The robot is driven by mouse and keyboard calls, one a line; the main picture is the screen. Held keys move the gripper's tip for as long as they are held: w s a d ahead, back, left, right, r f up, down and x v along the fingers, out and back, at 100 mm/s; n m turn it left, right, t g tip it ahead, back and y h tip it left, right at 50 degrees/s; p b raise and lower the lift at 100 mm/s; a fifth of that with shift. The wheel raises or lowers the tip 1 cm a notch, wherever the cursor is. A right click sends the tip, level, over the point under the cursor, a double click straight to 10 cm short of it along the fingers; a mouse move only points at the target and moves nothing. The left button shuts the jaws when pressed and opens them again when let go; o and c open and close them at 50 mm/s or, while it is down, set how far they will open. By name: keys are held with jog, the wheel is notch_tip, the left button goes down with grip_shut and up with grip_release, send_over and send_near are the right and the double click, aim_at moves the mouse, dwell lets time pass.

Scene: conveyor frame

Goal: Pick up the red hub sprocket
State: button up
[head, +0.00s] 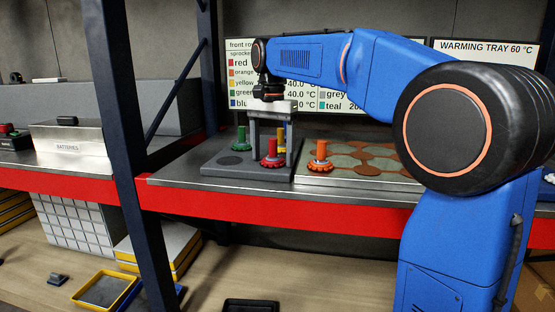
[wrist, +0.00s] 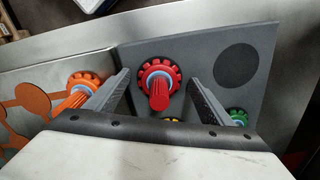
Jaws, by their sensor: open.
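The red hub sprocket (head: 272,153) stands upright on the grey plate (head: 216,166), near its front right in the head view. It has a toothed red base and a red post, and in the wrist view (wrist: 158,83) it shows between the two fingers. My gripper (head: 270,128) points down over the plate, open and empty. In the wrist view my gripper (wrist: 158,90) has one finger on each side of the sprocket, with gaps on both sides. I cannot tell how far the fingertips are above the plate.
An orange sprocket (head: 320,157) stands close by on the patterned tray (head: 390,160). A green sprocket (head: 241,139) stands at the plate's left back. A yellow sprocket (head: 280,139) is partly hidden behind my gripper. A dark upright post (head: 125,110) stands left of the plate.

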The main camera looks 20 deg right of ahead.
jog(key=c, duration=1.2)
jog(key=shift+r, duration=0.1)
jog(key=shift+c, duration=0.3)
